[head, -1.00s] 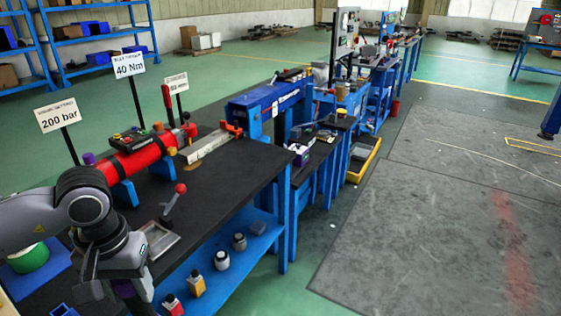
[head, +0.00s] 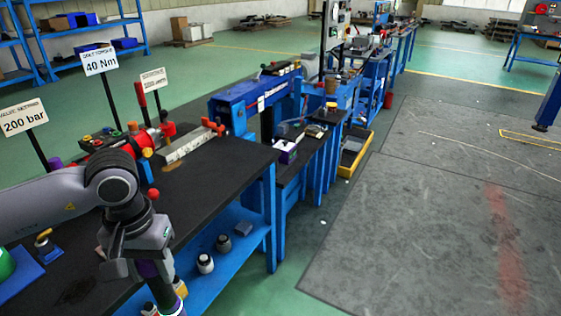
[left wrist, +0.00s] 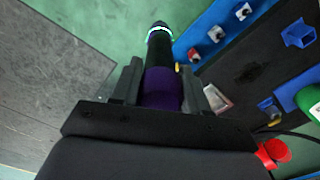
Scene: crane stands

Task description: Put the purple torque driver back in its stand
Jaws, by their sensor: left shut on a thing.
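My left gripper (head: 142,268) is shut on the purple torque driver (head: 150,273) in front of the bench's near edge. In the left wrist view the purple grip of the driver (left wrist: 162,88) sits between the two fingers of my left gripper (left wrist: 163,85). Its black shaft points away from the gripper, with a pale glowing ring near the far end. A blue holder (left wrist: 298,34) stands on the black bench top in the left wrist view. I cannot tell whether it is the driver's stand. My right gripper is not in view.
The black bench top (head: 225,165) carries a red cylinder (head: 120,158) and signs. Small bottles (head: 205,262) stand on the blue lower shelf (head: 235,258). A purple and white box (head: 287,151) is on the neighbouring bench. The grey floor mat (head: 430,220) at right is clear.

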